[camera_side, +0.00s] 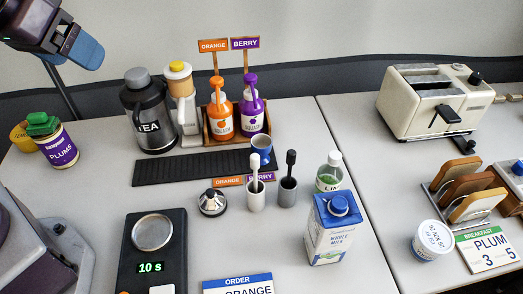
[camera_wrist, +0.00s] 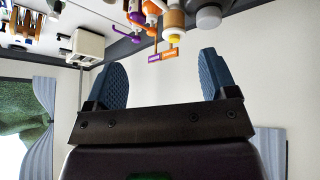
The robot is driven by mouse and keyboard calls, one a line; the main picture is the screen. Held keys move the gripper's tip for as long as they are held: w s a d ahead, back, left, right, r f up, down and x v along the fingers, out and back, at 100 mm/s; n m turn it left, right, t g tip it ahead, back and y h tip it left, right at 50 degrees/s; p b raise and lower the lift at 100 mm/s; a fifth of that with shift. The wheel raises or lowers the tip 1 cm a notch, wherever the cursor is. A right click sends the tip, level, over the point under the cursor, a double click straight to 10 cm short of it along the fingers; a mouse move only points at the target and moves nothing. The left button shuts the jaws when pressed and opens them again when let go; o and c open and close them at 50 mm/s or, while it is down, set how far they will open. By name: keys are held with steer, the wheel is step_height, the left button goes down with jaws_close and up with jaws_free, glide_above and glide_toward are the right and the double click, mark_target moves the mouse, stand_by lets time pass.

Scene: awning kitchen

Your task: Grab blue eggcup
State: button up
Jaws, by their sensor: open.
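The blue eggcup (camera_side: 261,149) is a small blue cup at the right end of the black ribbed mat (camera_side: 190,168), in front of the purple bottle, in the side view. I cannot make it out in the wrist view. My gripper (camera_side: 88,52) is high at the top left of the side view, far from the eggcup and above the counter. In the wrist view its two blue ridged fingers (camera_wrist: 163,75) are spread wide with nothing between them.
An orange bottle (camera_side: 221,118) and a purple bottle (camera_side: 252,112) stand in a wooden rack behind the eggcup. A tea flask (camera_side: 148,112) is left. Two small cups with sticks, a green-labelled bottle (camera_side: 329,172) and a milk carton (camera_side: 333,230) stand in front and right.

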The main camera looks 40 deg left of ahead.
steer(key=w+d+f+n, duration=0.2)
steer(key=w+f+n, duration=0.1)
steer(key=w+f, duration=0.25)
steer(key=n+t+h, duration=0.2)
steer(key=n+t, duration=0.5)
steer(key=n, duration=2)
glide_toward(255, 148)
steer(key=shift+w+a+f, duration=0.15)
steer(key=shift+a+f, duration=0.1)
steer(key=shift+f, duration=0.05)
steer(key=shift+w+f+n, duration=0.1)
steer(key=shift+w+n, duration=0.05)
steer(key=shift+n, duration=0.25)
steer(key=x, duration=1.2)
steer(key=shift+w+d, duration=0.15)
steer(key=shift+w, duration=0.1)
steer(key=shift+c, duration=0.2)
